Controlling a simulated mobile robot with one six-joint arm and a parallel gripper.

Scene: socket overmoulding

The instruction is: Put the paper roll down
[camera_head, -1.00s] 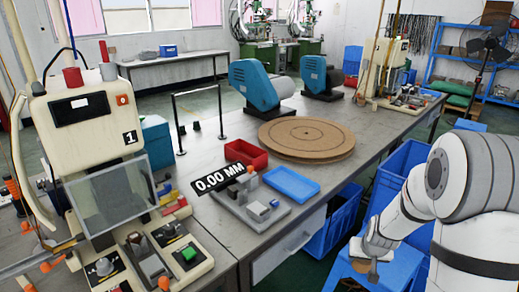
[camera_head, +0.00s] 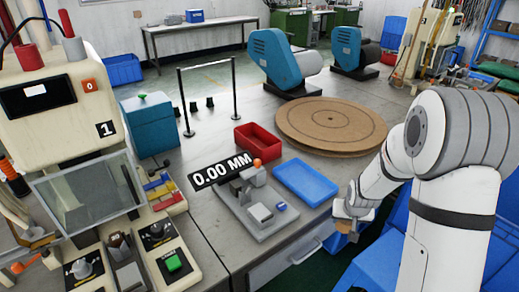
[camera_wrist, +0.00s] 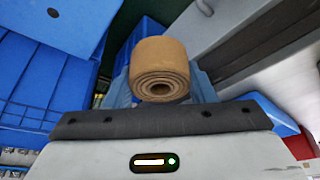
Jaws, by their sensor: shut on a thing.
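The paper roll (camera_wrist: 160,62) is a brown cylinder with a spiral end. In the wrist view it sits at the top middle, between the grey-blue fingers of my gripper (camera_wrist: 161,88), which is shut on it. In the head view my gripper (camera_head: 353,208) hangs at the right, beyond the front edge of the workbench (camera_head: 215,235). Only a small brown part of the roll (camera_head: 346,226) shows below the fingers there.
A blue tray (camera_head: 305,182), a red bin (camera_head: 257,143), a gauge (camera_head: 258,212) labelled 0.00 MM and a round brown board (camera_head: 330,125) occupy the bench. Blue crates (camera_head: 375,262) stand below at the right. Bare bench shows around the metal frame (camera_head: 207,95).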

